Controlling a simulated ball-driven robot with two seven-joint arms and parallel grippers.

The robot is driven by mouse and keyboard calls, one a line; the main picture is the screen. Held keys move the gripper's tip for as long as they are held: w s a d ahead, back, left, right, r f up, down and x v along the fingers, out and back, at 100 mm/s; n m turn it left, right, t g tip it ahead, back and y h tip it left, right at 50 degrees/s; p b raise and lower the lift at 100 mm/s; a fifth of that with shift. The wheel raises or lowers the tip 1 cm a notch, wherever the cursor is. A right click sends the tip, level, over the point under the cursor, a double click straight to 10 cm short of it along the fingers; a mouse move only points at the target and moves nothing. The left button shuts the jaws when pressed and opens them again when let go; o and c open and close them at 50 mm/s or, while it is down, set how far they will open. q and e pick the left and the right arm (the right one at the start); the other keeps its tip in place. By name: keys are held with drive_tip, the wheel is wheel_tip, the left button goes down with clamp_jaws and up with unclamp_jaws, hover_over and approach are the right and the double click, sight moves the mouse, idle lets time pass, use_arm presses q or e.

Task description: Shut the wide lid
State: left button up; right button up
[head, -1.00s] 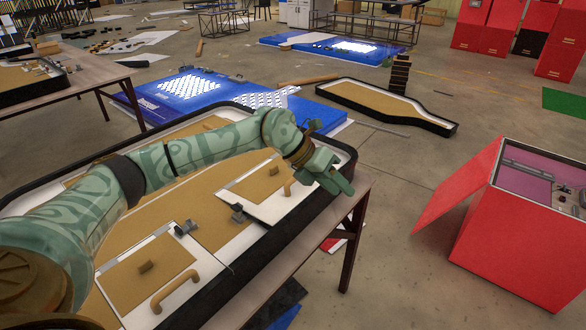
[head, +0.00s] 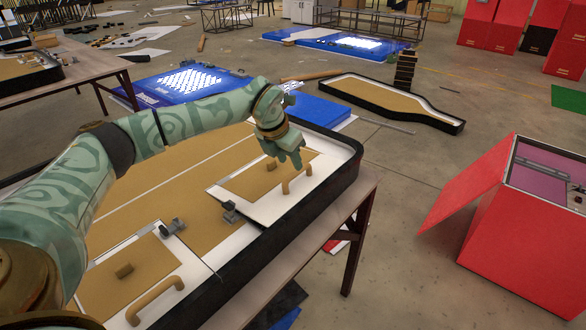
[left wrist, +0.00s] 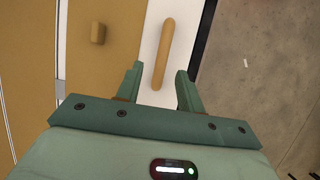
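The bottle-shaped lightbox (head: 345,165) has a black rim and lies on a table. Two tan-and-white lids with handles are set in it: a far lid (head: 240,190) and a near lid (head: 95,290). Both look flat; I cannot tell which one is the wide lid. The far lid has a tan handle (head: 297,181) and a small knob (head: 271,166). My left gripper (head: 293,163) points down over the far lid, close to its handle. In the left wrist view the open fingers (left wrist: 158,85) are spread about the handle's (left wrist: 164,53) near end, with nothing gripped. My right gripper is out of view.
Grey metal fittings (head: 230,211) stick up beside the lids. The near lid has its own handle (head: 155,300). A red box (head: 530,235) with an open flap stands on the floor at the right. Clear floor lies between it and the table (head: 300,258).

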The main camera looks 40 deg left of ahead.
use_arm(q)
drive_tip(key=x, duration=0.2)
drive_tip(key=shift+w+a+f+b, duration=0.1)
drive_tip(key=shift+a+f+b, duration=0.05)
drive_tip(key=shift+f+b, duration=0.15)
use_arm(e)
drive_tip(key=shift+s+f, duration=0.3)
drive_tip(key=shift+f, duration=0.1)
use_arm(q)
drive_tip(key=shift+r, duration=0.1)
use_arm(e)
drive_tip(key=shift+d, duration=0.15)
use_arm(q)
clamp_jaws()
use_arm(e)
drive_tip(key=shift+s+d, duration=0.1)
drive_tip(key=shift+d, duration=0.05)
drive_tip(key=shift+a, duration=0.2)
use_arm(q)
unclamp_jaws()
